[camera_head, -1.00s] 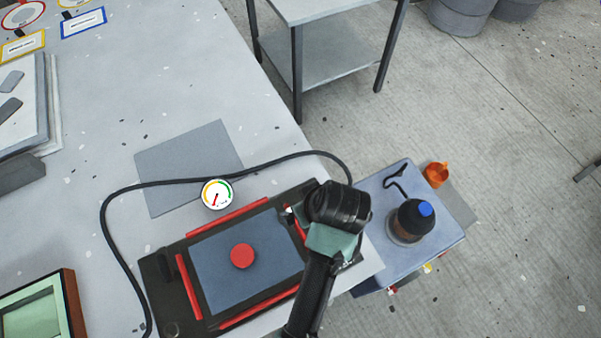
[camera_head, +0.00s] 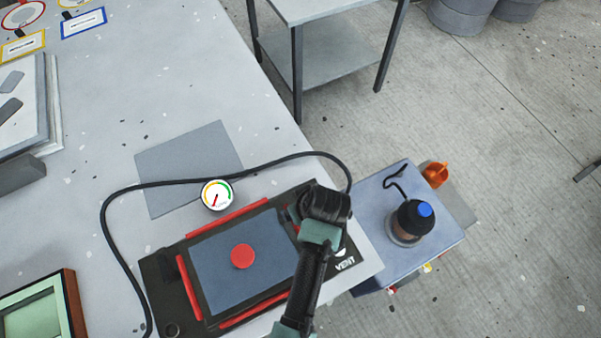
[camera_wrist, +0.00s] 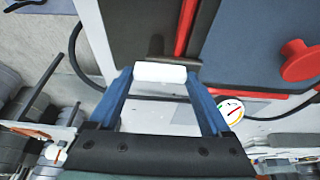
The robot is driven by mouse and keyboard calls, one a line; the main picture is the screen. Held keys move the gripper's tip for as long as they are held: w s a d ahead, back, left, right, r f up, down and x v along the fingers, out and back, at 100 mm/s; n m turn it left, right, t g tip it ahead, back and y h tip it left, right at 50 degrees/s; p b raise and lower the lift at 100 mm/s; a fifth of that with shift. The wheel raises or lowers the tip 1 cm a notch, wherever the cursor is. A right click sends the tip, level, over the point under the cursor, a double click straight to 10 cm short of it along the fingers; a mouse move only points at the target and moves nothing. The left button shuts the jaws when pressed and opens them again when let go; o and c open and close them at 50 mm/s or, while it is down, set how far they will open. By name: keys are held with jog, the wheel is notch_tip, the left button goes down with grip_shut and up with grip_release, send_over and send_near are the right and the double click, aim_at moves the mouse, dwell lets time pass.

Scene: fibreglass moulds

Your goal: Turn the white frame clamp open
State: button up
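The white frame clamp (camera_wrist: 160,72) shows in the wrist view as a short white bar on a dark pivot, at the edge of the dark frame. In the head view my gripper and wrist hide it. My gripper (camera_wrist: 159,78) has its two blue fingers wide apart, with the white bar lying across between the fingertips. I cannot tell whether the fingers press on its ends. In the head view my gripper (camera_head: 297,212) is over the upper right corner of the dark frame (camera_head: 160,279), which has red strips around a blue-grey panel (camera_head: 226,277).
A red knob (camera_head: 242,256) sits on the panel. A pressure gauge (camera_head: 217,194) and black hose (camera_head: 104,225) lie behind the frame. A VENT label (camera_head: 345,265) is at the right. A side stand (camera_head: 440,244) holds a blue-capped bottle (camera_head: 410,222). The table behind is mostly clear.

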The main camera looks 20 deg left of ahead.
jog(key=c, duration=0.7)
jog(key=shift+o, duration=0.2)
jog(key=shift+r+m+p, duration=0.1)
jog(key=shift+m+p, duration=0.2)
jog(key=m, duration=0.1)
jog(key=m+p, duration=0.1)
jog(key=m+t+h+p, duration=0.1)
jog(key=shift+a+r+m, duration=0.1)
jog(key=shift+a+m, duration=0.15)
jog(key=shift+m, duration=0.05)
jog(key=m+h, duration=0.1)
jog(key=m, duration=0.1)
jog(key=m+p, duration=0.1)
jog(key=m, duration=0.1)
jog(key=shift+w+a+t+h, duration=0.15)
jog(key=shift+t+h, duration=0.25)
jog(key=m+h, duration=0.1)
jog(key=m, duration=0.4)
jog(key=shift+w+a+f+h, duration=0.15)
jog(key=shift+f+h, duration=0.05)
jog(key=shift+h, duration=0.2)
jog(key=m+b, duration=0.1)
jog(key=m, duration=0.1)
jog(key=m+g+h+b, duration=0.1)
jog(key=m, duration=0.1)
jog(key=shift+w+m+h, duration=0.15)
jog(key=shift+m+h, duration=0.15)
